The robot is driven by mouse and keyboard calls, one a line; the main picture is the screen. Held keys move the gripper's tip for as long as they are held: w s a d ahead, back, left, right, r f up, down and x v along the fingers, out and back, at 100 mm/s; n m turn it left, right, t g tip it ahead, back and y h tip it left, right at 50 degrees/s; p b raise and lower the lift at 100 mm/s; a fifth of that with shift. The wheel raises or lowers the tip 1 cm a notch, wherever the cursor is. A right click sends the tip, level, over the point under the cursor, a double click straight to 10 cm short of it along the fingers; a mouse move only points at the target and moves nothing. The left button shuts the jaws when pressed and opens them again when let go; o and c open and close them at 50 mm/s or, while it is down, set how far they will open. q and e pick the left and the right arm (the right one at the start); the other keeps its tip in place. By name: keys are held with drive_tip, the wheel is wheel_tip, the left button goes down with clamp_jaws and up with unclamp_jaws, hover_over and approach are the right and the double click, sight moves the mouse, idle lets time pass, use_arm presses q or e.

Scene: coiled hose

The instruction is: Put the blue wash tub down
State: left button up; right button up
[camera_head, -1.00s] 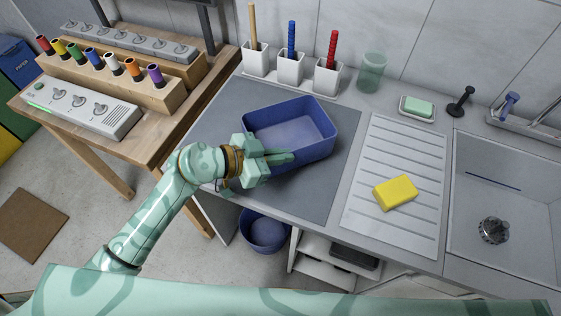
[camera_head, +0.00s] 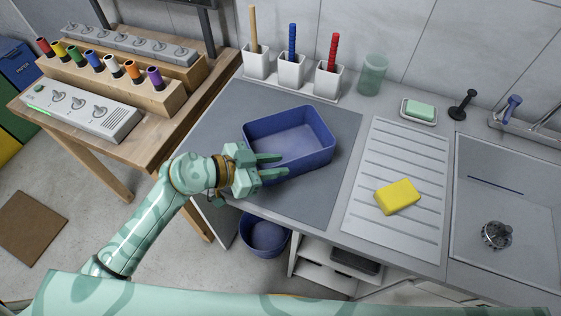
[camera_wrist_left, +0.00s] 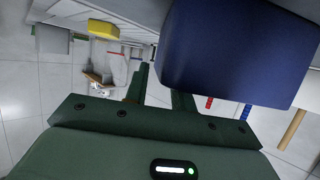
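The blue wash tub (camera_head: 318,158) stands upright on the dark grey mat (camera_head: 220,110) on the counter, and looks empty. My left gripper (camera_head: 272,166) is at the tub's near left corner. Its two fingers are spread apart, one reaching over the tub's near wall and the other lower, outside it. In the left wrist view the tub's blue side (camera_wrist_left: 235,55) fills the upper right, close to the fingers of my left gripper (camera_wrist_left: 162,85), which show a gap between them. Whether a finger still touches the wall is not clear. My right gripper is not in view.
A ribbed drainboard with a yellow sponge (camera_head: 398,196) lies to the right, then the sink (camera_head: 500,200). White cups holding coloured rods (camera_head: 291,70) and a green tumbler (camera_head: 372,74) stand behind.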

use_arm(q)
drive_tip(key=p+v, duration=0.2)
drive_tip(key=v, duration=0.8)
drive_tip(key=shift+s, duration=0.1)
